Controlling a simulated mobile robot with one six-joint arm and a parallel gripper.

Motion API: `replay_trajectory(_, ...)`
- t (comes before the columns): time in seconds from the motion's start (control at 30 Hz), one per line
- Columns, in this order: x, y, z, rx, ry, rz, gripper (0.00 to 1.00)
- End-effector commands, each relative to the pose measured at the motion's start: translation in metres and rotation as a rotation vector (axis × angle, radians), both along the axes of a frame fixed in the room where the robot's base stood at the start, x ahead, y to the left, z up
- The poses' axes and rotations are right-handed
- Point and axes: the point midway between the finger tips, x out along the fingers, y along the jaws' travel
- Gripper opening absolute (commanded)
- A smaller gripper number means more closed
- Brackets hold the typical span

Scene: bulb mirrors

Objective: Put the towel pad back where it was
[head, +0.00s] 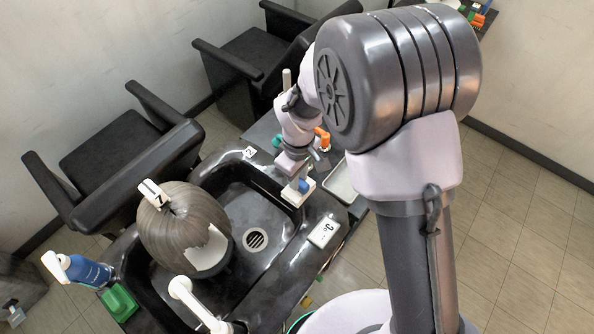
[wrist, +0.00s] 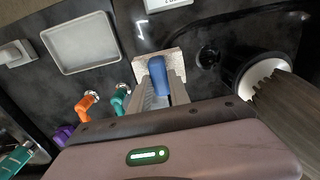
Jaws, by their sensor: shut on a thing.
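The towel pad is a pale, speckled block with a blue grip. In the wrist view the pad (wrist: 172,56) lies beyond my fingertips, and its blue grip (wrist: 157,76) is between my fingers. My gripper (wrist: 160,92) is shut on that grip. In the head view my gripper (head: 296,166) points down, and the pad (head: 297,194) is below it at the right rim of the black sink (head: 235,205). I cannot tell whether the pad touches the surface. The underside of the pad is hidden.
A brown-haired mannequin head (head: 178,222) stands at the sink's left, near a white tap (head: 195,300). A blue bottle (head: 88,271) and green block (head: 118,302) are front left. A pale tray (wrist: 80,42) and orange (wrist: 86,103) and teal (wrist: 120,100) items are nearby.

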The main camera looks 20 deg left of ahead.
Motion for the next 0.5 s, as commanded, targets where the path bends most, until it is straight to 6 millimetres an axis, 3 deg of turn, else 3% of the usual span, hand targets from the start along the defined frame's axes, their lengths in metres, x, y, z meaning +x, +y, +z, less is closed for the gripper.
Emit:
replay_trajectory(0.1, 0.023, 0.007, -0.003, 0.0, 0.0, -0.001, 0.0)
replay_trajectory(0.23, 0.036, 0.011, -0.004, 0.0, 0.0, -0.001, 0.0)
replay_trajectory(0.4, 0.037, 0.011, -0.037, -0.002, 0.002, 0.001, 0.0)
replay_trajectory(0.5, 0.037, 0.012, -0.04, -0.001, 0.0, 0.001, 0.0)
